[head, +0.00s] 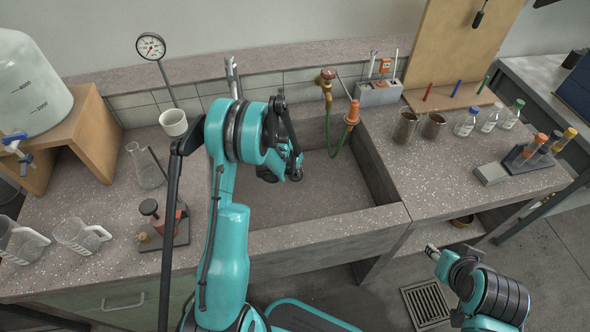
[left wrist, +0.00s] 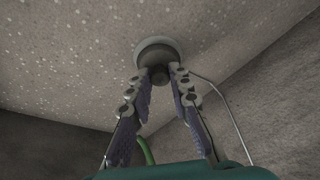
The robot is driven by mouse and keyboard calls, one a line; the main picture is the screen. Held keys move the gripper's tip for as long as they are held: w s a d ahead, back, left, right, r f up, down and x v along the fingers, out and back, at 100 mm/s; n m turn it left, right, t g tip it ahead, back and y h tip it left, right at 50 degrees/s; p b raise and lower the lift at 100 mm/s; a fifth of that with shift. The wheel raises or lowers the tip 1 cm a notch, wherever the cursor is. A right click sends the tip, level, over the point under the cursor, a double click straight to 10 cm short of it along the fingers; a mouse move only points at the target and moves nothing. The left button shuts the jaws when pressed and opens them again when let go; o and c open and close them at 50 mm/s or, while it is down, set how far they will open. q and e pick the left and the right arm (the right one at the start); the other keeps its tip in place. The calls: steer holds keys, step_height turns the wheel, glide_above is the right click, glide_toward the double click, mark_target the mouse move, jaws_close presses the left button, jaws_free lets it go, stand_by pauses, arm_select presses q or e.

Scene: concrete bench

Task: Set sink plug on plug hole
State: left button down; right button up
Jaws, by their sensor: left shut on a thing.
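My left gripper (head: 290,176) reaches down into the grey speckled sink (head: 330,222) in the head view. The left wrist view shows its two fingers (left wrist: 160,88) closed on the narrow part of a dark round sink plug (left wrist: 157,55). A paler rim shows around the plug's far side, against a speckled surface. I cannot tell whether the plug touches that surface. The plug hole cannot be made out; the arm and plug hide part of the sink floor. My right gripper (head: 432,250) is at the lower right, away from the sink; its jaw state is unclear.
A brass tap (head: 327,84) with a green hose (head: 337,141) stands at the sink's back. Metal cups (head: 405,127) and bottles stand to the right. Stone walls surround the sink.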

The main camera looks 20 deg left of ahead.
arm_select(q)
steer(key=shift+f, duration=0.3)
stand_by(0.4)
steer(key=c, duration=1.3)
jaws_free()
steer(key=v, duration=1.2)
